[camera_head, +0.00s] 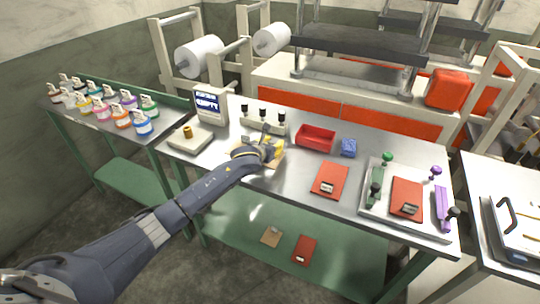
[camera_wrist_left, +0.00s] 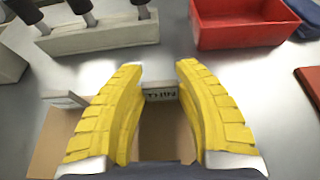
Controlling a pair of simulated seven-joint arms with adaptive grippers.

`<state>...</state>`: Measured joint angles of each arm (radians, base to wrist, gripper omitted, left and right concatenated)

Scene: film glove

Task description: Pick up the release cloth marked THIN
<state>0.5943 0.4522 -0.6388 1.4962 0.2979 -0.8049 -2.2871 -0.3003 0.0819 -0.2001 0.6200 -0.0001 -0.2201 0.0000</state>
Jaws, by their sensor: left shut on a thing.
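My left gripper (camera_head: 266,146) is over the tan release cloth (camera_head: 271,161) on the steel table in the head view. In the left wrist view its yellow fingers (camera_wrist_left: 160,84) are shut on a small grey tag (camera_wrist_left: 160,93) with dark lettering, which looks upside down and reads like THIN. The tan cloth (camera_wrist_left: 52,140) spreads below and beside the fingers, and a second small pale block (camera_wrist_left: 63,98) sits at its left edge. The fingers hide part of the cloth. My right gripper is not in view.
A red bin (camera_head: 315,138) and a blue sponge-like block (camera_head: 348,148) stand right of the gripper. A red cloth (camera_head: 331,176) lies nearby. A tray (camera_head: 376,209) holds another red cloth. A rack of dark-handled tools (camera_head: 263,124) stands behind. A tan piece (camera_head: 271,236) lies on the lower shelf.

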